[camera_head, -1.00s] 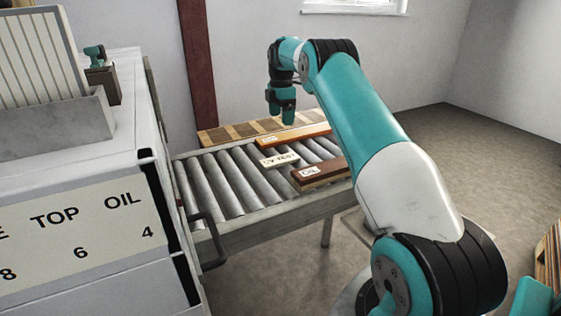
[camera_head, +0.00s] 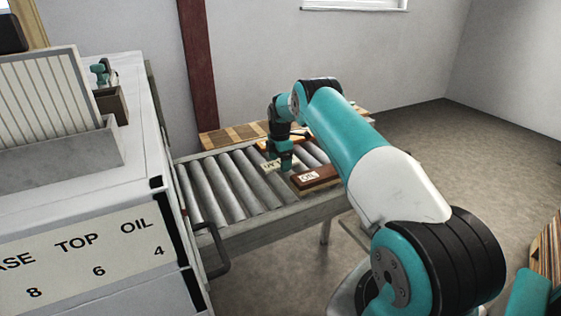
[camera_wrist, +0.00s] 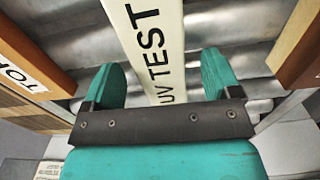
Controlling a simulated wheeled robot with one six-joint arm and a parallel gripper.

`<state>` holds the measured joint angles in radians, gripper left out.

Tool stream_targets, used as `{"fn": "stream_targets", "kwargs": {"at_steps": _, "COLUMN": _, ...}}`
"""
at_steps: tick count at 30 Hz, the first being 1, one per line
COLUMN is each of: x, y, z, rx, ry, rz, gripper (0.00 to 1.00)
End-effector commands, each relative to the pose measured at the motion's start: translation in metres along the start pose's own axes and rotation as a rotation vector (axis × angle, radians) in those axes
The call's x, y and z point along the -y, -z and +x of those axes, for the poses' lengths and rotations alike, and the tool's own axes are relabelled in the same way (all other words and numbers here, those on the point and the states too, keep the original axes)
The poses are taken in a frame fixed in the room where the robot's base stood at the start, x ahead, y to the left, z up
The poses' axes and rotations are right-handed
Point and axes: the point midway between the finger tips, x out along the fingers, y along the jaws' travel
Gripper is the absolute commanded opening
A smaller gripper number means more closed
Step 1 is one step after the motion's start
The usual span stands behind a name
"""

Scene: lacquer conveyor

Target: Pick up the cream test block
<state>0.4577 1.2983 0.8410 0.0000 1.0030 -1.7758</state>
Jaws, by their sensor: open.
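The cream test block (camera_head: 268,166), lettered "UV TEST", lies flat on the roller conveyor (camera_head: 238,182) and is partly hidden by my gripper in the head view. My gripper (camera_head: 281,166) is open and low over it. In the wrist view the cream block (camera_wrist: 150,30) runs lengthwise between the two teal fingers of my gripper (camera_wrist: 162,76), with a gap on each side. Its near end is hidden behind the gripper body. I cannot tell how far the fingertips are above the rollers.
A dark brown board (camera_head: 322,175) labelled "OIL" lies close to the right of the block. A board labelled "TOP" (camera_wrist: 18,72) shows left in the wrist view. A white cabinet (camera_head: 110,190) stands left of the conveyor. Bare rollers lie between cabinet and block.

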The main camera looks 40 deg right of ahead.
Motion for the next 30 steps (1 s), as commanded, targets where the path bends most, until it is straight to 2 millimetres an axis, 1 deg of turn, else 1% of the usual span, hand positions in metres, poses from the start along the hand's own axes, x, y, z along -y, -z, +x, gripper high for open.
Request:
{"fn": "stream_targets", "kwargs": {"at_steps": 7, "x": 0.000, "y": 0.000, "z": 0.004, "rx": 0.000, "ry": -0.001, "rz": 0.000, "gripper": 0.83}}
{"fn": "stream_targets", "kwargs": {"at_steps": 8, "x": 0.000, "y": 0.000, "z": 0.004, "rx": 0.000, "ry": -0.001, "rz": 0.000, "gripper": 0.81}}
{"fn": "stream_targets", "kwargs": {"at_steps": 9, "x": 0.000, "y": 0.000, "z": 0.003, "rx": 0.000, "ry": -0.001, "rz": 0.000, "gripper": 0.71}}
{"fn": "stream_targets", "kwargs": {"at_steps": 14, "x": 0.000, "y": 0.000, "z": 0.003, "rx": 0.000, "ry": -0.001, "rz": 0.001, "gripper": 0.35}}
{"fn": "stream_targets", "kwargs": {"at_steps": 15, "x": 0.000, "y": 0.000, "z": 0.003, "rx": 0.000, "ry": -0.001, "rz": 0.001, "gripper": 0.29}}
{"fn": "stream_targets", "kwargs": {"at_steps": 16, "x": 0.000, "y": 0.000, "z": 0.003, "rx": 0.000, "ry": -0.001, "rz": 0.001, "gripper": 0.29}}
{"fn": "stream_targets", "kwargs": {"at_steps": 17, "x": 0.000, "y": 0.000, "z": 0.003, "rx": 0.000, "ry": -0.001, "rz": 0.001, "gripper": 0.25}}
{"fn": "stream_targets", "kwargs": {"at_steps": 25, "x": -0.001, "y": 0.000, "z": 0.000, "rx": 0.000, "ry": -0.002, "rz": 0.001, "gripper": 0.25}}
{"fn": "stream_targets", "kwargs": {"at_steps": 28, "x": -0.001, "y": -0.001, "z": -0.006, "rx": 0.000, "ry": -0.002, "rz": 0.001, "gripper": 0.25}}
{"fn": "stream_targets", "kwargs": {"at_steps": 30, "x": -0.001, "y": -0.001, "z": -0.015, "rx": 0.001, "ry": -0.004, "rz": 0.001, "gripper": 0.25}}
